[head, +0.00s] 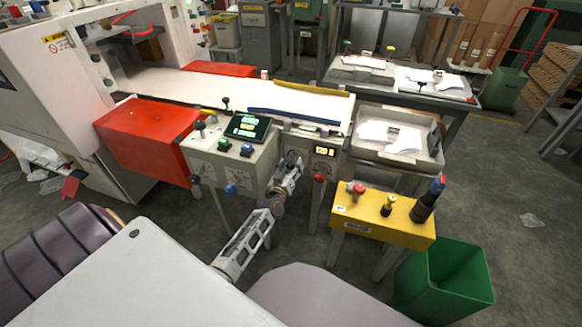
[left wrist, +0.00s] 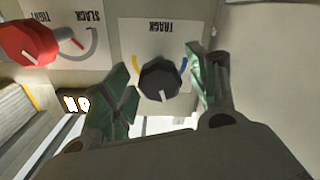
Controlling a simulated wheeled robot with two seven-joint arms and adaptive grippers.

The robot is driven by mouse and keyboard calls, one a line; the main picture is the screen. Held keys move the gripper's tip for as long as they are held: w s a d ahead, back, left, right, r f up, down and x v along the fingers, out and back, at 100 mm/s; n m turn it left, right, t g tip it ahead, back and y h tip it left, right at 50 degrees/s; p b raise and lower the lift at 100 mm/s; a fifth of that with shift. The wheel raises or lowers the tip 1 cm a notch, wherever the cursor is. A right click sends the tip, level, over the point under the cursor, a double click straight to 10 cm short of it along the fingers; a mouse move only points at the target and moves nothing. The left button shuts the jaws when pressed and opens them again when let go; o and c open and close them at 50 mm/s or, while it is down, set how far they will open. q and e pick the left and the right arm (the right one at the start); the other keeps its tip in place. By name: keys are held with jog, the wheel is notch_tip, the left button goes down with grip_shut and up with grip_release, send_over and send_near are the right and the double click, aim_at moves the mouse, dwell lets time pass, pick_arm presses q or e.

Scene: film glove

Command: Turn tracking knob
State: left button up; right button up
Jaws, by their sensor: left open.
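The tracking knob (left wrist: 160,80) is black with a white pointer line. It sits on a white plate marked TRACK (left wrist: 150,35), which appears upside down in the left wrist view, with yellow and blue arcs beside the knob. My left gripper (left wrist: 160,68) is open, with one green-padded finger on each side of the knob. A gap shows on both sides, and I cannot tell how deep the fingers reach. In the head view my left gripper (head: 292,166) is at the machine's front panel and hides the knob. My right gripper is not in view.
A red knob (left wrist: 28,42) on a SLACK/TIGHT plate is beside the tracking knob. A lit display (head: 325,151) is right of my gripper. A yellow box (head: 385,228) with controls and a green bin (head: 470,285) stand at right. A red cover (head: 150,135) is at left.

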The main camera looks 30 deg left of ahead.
pick_arm(q)
jog(key=v, duration=1.2)
dwell(0.6)
dwell(0.6)
